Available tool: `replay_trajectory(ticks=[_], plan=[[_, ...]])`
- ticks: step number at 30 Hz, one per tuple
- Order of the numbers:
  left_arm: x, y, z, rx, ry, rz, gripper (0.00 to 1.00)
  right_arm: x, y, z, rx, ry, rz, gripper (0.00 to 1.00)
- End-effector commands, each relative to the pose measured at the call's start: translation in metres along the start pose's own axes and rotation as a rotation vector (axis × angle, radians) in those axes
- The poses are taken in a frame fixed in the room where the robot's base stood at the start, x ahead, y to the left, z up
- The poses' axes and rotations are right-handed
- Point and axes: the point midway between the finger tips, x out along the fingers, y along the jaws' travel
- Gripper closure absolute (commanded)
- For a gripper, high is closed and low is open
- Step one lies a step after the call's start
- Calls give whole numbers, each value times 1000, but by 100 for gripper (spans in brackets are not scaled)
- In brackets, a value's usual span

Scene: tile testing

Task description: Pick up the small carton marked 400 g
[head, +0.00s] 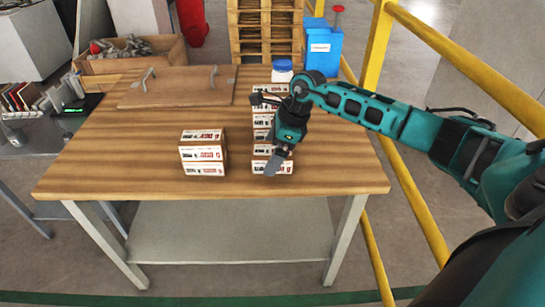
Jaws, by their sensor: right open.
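Small white cartons with dark and red print stand in stacks on the wooden table (130,170). One stack of cartons (203,153) is left of centre and clear of my arm. Another group of cartons (264,166) is to its right, partly hidden by my right gripper, and continues farther back (270,90). I cannot read a 400 g mark on any of them. My right gripper (264,133) is open over the right-hand cartons, one finger in front of the near ones and the other near the back ones. I cannot tell whether it touches them. My left gripper is not in view.
A wooden board with handles (177,88) lies at the table's back left. A white tub with a blue lid (282,71) stands at the back right. Yellow railing (450,59) runs along the right. The table's front left is bare.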

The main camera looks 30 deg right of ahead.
Motion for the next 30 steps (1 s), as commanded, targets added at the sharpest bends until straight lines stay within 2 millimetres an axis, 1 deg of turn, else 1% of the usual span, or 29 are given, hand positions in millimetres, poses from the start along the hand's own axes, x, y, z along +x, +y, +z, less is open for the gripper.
replay_trajectory(ticks=[7,17,30], plan=[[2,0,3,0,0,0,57,4,0,-2,0,0,-1,0],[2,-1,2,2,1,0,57,4,0,-2,0,0,-1,1],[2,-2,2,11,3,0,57,4,0,-2,0,0,-1,43]])
